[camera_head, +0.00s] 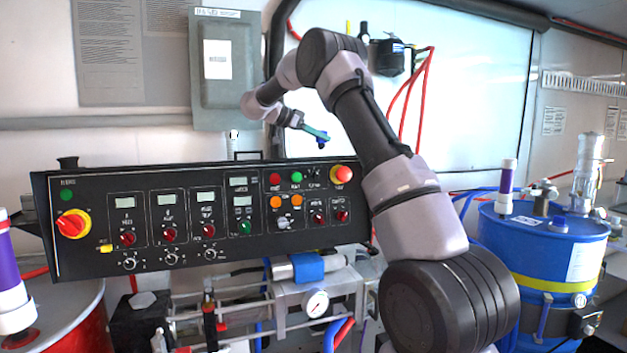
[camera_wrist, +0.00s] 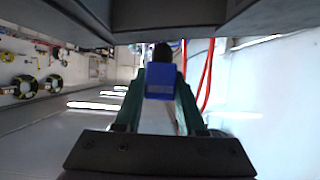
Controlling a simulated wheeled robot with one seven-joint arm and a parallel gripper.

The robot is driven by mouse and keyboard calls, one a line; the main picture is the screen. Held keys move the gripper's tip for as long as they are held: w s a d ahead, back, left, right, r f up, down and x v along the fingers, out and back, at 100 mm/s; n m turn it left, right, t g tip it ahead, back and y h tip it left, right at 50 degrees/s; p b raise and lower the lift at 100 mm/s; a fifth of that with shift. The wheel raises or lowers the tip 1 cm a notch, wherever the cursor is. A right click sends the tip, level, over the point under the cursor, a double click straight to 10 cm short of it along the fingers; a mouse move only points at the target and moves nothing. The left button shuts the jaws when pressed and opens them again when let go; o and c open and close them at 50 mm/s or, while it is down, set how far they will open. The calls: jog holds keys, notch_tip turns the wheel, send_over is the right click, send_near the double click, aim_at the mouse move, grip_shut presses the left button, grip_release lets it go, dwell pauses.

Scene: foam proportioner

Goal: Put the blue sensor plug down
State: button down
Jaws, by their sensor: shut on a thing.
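The blue sensor plug (camera_wrist: 160,82) is held between the two green fingers of my gripper (camera_wrist: 161,95) in the wrist view. A black end of the plug points away from the gripper. In the head view my gripper (camera_head: 318,134) is raised above the back edge of the black control panel, in front of the white wall panel, and the plug (camera_head: 321,140) shows as a small blue piece at its tip. The gripper is shut on the plug. The plug appears to hang in the air, touching nothing else.
The black control panel (camera_head: 95,235) with knobs and buttons spans the middle. A blue drum (camera_head: 540,245) stands right, a red drum (camera_head: 75,325) left. A grey electrical box (camera_head: 225,90) is on the wall. Red hoses (camera_head: 427,75) hang behind my arm.

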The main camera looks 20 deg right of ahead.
jog(key=shift+w+f, duration=0.25)
jog(key=shift+f, duration=0.05)
notch_tip(320, 180, down, 10)
jog(key=shift+w+r, duration=0.1)
jog(key=shift+r, duration=0.05)
jog(key=c, duration=0.5)
grip_release()
jog(key=shift+a, duration=0.15)
